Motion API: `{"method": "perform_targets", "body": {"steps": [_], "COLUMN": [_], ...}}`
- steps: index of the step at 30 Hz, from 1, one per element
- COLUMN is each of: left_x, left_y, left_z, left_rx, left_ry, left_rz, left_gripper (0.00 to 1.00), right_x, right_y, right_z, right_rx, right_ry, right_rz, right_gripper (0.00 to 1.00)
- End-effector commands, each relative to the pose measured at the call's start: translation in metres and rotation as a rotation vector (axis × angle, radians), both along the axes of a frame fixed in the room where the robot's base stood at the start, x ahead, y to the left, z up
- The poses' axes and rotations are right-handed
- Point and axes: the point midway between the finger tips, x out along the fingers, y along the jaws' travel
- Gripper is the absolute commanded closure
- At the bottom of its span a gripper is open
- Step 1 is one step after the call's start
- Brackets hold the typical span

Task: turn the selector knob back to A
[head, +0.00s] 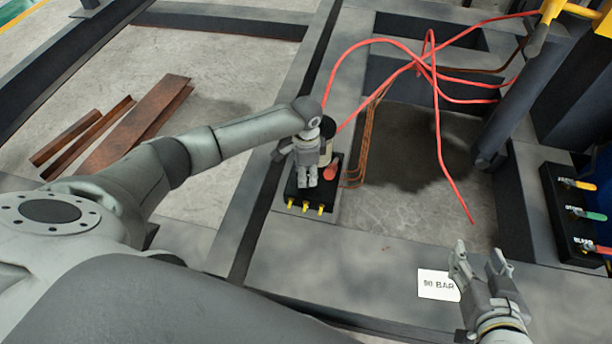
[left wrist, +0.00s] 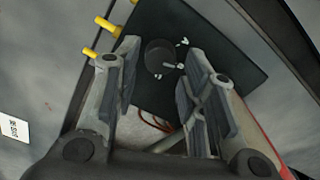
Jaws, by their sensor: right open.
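The selector knob (left wrist: 160,58) is a dark round knob on a black box (left wrist: 222,62), with small white marks around it that are too small to read. The same black box (head: 328,200) shows in the head view, where my left gripper (head: 307,182) hides the knob. My left gripper also shows in the left wrist view (left wrist: 165,52); its fingers are apart and nothing is held. The knob appears between the fingertips; I cannot tell whether they touch it. My right gripper (head: 480,254) is open and empty, at the lower right, away from the box.
Yellow fittings (head: 305,206) stick out of the box's near side. Red hoses (head: 437,110) loop across the frame at the upper right. A white sign (head: 437,285) lies by my right gripper. Another black panel (head: 570,215) with coloured handles stands at the right.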

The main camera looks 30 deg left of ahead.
Motion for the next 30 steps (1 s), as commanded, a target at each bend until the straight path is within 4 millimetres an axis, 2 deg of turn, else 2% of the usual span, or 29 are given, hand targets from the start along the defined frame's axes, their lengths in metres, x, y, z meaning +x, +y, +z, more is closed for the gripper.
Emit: {"method": "perform_targets", "body": {"steps": [1, 6, 13, 18, 25, 28, 30], "left_x": [0.002, 0.001, 0.001, 0.001, 0.0, 0.001, 0.001], "left_y": [0.001, 0.001, 0.0, 0.001, 0.0, 0.0, 0.0], "left_z": [0.013, 0.05, 0.086, 0.095, 0.095, 0.095, 0.095], "left_rx": [0.0, 0.0, 0.0, 0.0, 0.0, 0.0, 0.0], "left_ry": [-0.005, -0.004, -0.001, -0.001, 0.0, -0.001, -0.001], "left_rz": [0.0, 0.0, 0.0, 0.002, 0.002, -0.004, -0.028], "left_gripper": [0.62, 0.62, 0.62, 0.62, 0.62, 0.5, 0.49], "right_x": [0.0, 0.0, 0.0, 0.0, 0.0, 0.0, 0.001], "right_y": [0.0, 0.0, 0.0, 0.0, 0.0, 0.0, 0.0], "right_z": [0.0, 0.0, 0.0, 0.0, 0.0, -0.001, 0.0], "right_rx": [0.0, 0.0, 0.0, 0.0, 0.0, 0.0, 0.001], "right_ry": [0.0, 0.001, 0.001, 0.001, 0.001, 0.0, -0.007], "right_rz": [0.0, 0.0, 0.0, 0.0, 0.0, 0.0, 0.0], "right_gripper": [0.49, 0.49, 0.49, 0.49, 0.49, 0.49, 0.49]}}
